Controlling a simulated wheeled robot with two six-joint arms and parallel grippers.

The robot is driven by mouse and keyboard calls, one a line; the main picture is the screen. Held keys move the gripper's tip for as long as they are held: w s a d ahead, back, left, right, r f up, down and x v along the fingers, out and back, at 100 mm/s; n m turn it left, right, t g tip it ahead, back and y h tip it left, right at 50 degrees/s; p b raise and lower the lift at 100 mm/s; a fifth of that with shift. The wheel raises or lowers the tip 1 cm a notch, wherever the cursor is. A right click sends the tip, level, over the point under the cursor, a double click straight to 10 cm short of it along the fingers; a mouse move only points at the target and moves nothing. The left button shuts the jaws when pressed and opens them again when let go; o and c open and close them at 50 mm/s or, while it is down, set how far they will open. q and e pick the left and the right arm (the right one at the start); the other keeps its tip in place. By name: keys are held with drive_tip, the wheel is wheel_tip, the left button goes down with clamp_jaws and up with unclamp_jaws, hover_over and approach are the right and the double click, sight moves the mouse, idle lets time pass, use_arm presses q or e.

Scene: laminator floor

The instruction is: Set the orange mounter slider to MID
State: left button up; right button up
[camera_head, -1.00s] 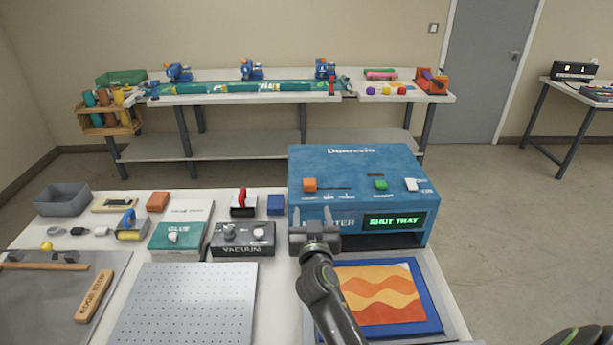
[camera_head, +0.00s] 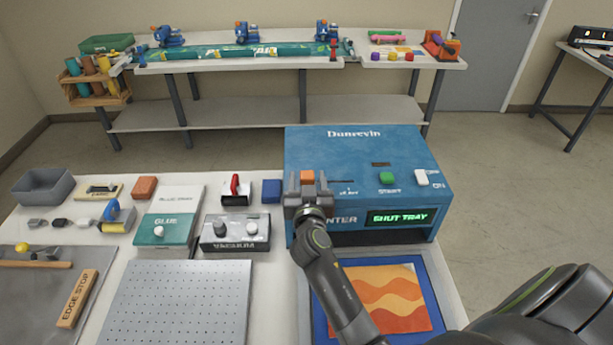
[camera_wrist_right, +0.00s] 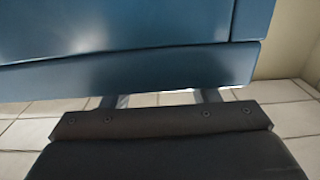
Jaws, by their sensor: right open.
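The orange slider (camera_head: 307,177) sits at the left end of its slot on the sloped top of the blue mounter (camera_head: 360,150). My right gripper (camera_head: 308,182) is open, with one fingertip on each side of the slider in the head view. Whether the fingers touch the slider cannot be told. The scale labels under the slot are partly hidden by the gripper. In the right wrist view the mounter's blue casing (camera_wrist_right: 130,70) fills the top; the gripper fingers (camera_wrist_right: 165,98) point at it, and the slider does not show. My left gripper is not in view.
A green knob (camera_head: 387,178) and a white switch (camera_head: 421,177) stand right of the slot. The display (camera_head: 398,217) reads SHUT TRAY. An orange patterned sheet (camera_head: 385,298) lies on the tray in front. The vacuum box (camera_head: 235,232) stands left of the mounter.

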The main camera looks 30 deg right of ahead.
sight(328, 181)
drive_tip(key=shift+c, duration=0.7)
clamp_jaws()
drive_tip(key=d, duration=0.1)
drive_tip(key=s+d, duration=0.2)
drive_tip(key=d, duration=0.1)
drive_tip(key=shift+s+d, duration=0.15)
drive_tip(key=shift+d, duration=0.25)
drive_tip(key=shift+a, duration=0.1)
drive_tip(key=shift+o, duration=0.7)
unclamp_jaws()
